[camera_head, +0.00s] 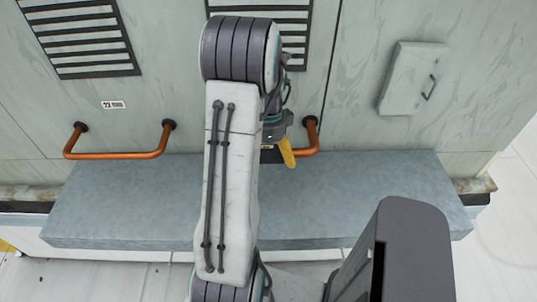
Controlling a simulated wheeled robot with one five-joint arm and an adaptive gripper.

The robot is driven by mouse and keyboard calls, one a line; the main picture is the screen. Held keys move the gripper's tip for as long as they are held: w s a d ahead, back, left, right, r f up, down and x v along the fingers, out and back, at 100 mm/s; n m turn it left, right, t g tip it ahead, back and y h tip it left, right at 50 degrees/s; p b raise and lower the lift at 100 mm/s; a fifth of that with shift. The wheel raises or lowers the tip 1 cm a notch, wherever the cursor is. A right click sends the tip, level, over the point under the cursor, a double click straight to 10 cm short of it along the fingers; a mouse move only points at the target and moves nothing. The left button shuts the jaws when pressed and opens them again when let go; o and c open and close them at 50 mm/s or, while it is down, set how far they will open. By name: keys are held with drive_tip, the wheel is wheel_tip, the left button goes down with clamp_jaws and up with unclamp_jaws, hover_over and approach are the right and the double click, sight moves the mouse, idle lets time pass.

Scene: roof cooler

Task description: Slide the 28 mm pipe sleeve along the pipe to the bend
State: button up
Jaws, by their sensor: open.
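A copper pipe (312,141) comes out of the wall through a dark collar on the right, bends, and runs left behind my arm. Most of its straight run is hidden. I cannot make out the 28 mm sleeve; my arm and gripper cover that stretch. My gripper (284,158) is at this pipe, open, with one yellow finger showing just left of the visible bend. The other finger is hidden, and I cannot tell whether the gripper touches the pipe.
A second copper pipe (116,155) is at the left, under a label (113,105) reading 22. A grey-blue ledge (370,195) runs below both pipes. A louvred vent (80,38) and a handled hatch (412,78) are on the wall. The ledge's right part is clear.

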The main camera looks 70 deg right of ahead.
drive_tip(key=shift+c, duration=0.3)
drive_tip(key=c, duration=1.2)
drive_tip(key=shift+s, duration=0.1)
